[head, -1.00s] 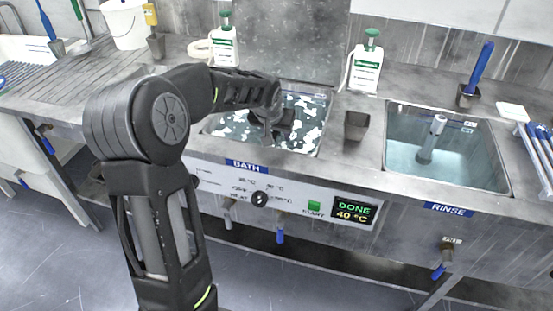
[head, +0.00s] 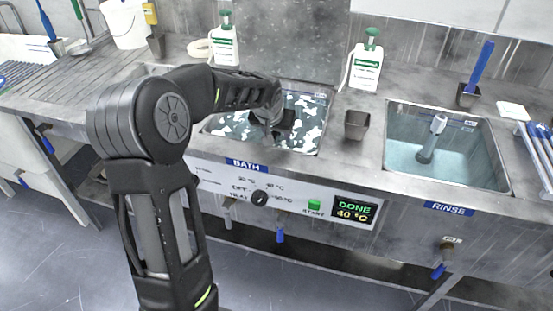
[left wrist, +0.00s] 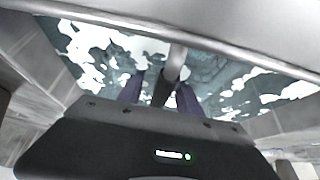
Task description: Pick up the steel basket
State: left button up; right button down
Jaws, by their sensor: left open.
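The bath (head: 312,133) is the left sink of the bench, with white foam patches on dark liquid. My left gripper (head: 274,132) reaches down over the bath in the head view. In the left wrist view its two purple fingers (left wrist: 159,94) are apart and point at the foamy liquid. A grey rod (left wrist: 176,62) shows between and beyond the fingertips, and a broad pale grey bar (left wrist: 230,22) crosses above it. I cannot tell whether these belong to the steel basket. No basket body can be made out; the gripper and foam hide much of the bath. My right gripper is out of view.
A rinse sink (head: 470,160) with clear water is at the right. A small dark cup (head: 356,125) stands between the sinks. Two white bottles (head: 225,46) (head: 367,68) stand behind the bath. The front panel display (head: 353,209) reads DONE, 40 °C.

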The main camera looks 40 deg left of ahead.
pick_arm(q)
jog(key=shift+f, duration=0.2)
jog(key=shift+c, duration=0.2)
grip_shut()
dwell(0.4)
dwell(1.0)
jog(key=shift+r, duration=0.1)
